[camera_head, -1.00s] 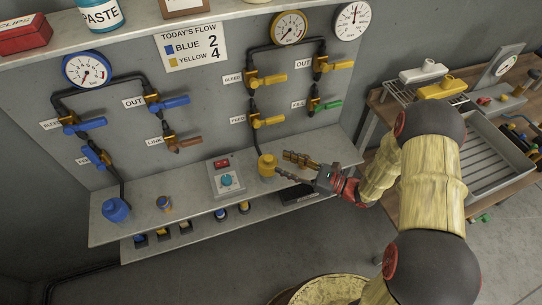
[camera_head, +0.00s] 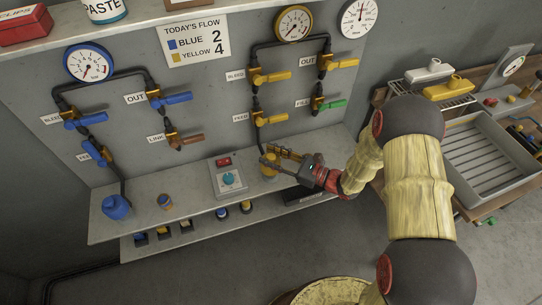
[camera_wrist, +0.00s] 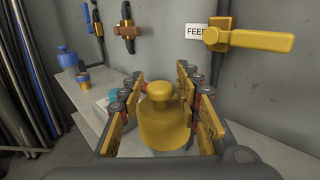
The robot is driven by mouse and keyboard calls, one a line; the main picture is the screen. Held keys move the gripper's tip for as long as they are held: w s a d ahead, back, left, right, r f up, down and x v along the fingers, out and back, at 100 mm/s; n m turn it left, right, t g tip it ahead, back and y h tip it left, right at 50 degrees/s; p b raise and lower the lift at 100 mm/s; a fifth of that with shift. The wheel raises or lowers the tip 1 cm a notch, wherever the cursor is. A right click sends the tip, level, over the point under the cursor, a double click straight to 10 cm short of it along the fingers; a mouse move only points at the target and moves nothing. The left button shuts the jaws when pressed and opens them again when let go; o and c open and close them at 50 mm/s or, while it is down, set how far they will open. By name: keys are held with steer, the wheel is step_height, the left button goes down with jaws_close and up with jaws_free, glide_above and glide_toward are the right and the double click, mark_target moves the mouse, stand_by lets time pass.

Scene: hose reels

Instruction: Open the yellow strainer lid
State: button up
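The yellow strainer (camera_wrist: 165,128) is a squat yellow body with a round knob-topped lid (camera_wrist: 161,90). It stands upright on the grey shelf below the yellow pipe line. In the head view the strainer (camera_head: 268,170) is partly hidden by my gripper. My gripper (camera_head: 275,157) reaches in from the right. In the wrist view my gripper (camera_wrist: 160,92) is open, with one finger on each side of the strainer. Gaps show between the fingers and the lid's knob; whether either pad touches the body is unclear.
A yellow FEED valve handle (camera_wrist: 255,41) sticks out above and to the right of the strainer. A control box with a teal knob (camera_head: 228,180) stands just left. A blue strainer (camera_head: 116,207) and a small jar (camera_head: 165,201) stand farther left on the shelf.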

jaws_close()
stand_by(0.6)
